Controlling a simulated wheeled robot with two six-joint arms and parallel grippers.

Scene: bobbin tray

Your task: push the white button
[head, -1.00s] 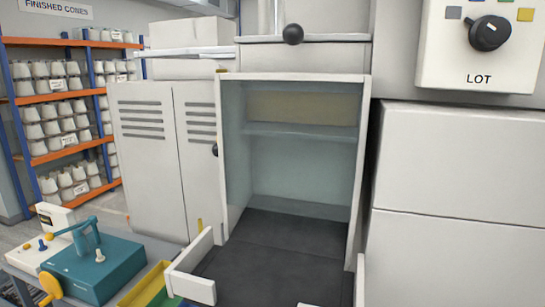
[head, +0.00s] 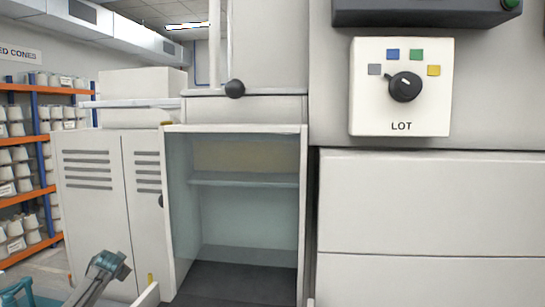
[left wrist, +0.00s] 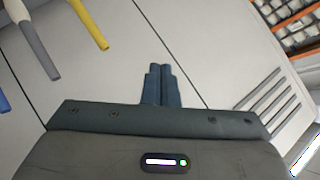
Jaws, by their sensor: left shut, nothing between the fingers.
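No white button can be made out in either view. My left gripper (head: 112,264) shows at the lower left of the head view, in front of the vented cabinet doors. In the left wrist view its fingers (left wrist: 160,84) are shut together with nothing between them, in front of a pale vented panel. A white LOT panel (head: 362,118) with a black knob (head: 405,87) and grey, blue, green and yellow squares is at the upper right. A green button (head: 511,4) sits on a dark housing above it, partly cut off. My right gripper is not in view.
An open cabinet bay (head: 248,230) with a shelf stands in the middle, with a black ball knob (head: 235,89) above it. Vented cabinet doors (head: 88,205) are to its left. Grey and yellow rods (left wrist: 90,25) show in the left wrist view. Cone racks (head: 30,195) stand far left.

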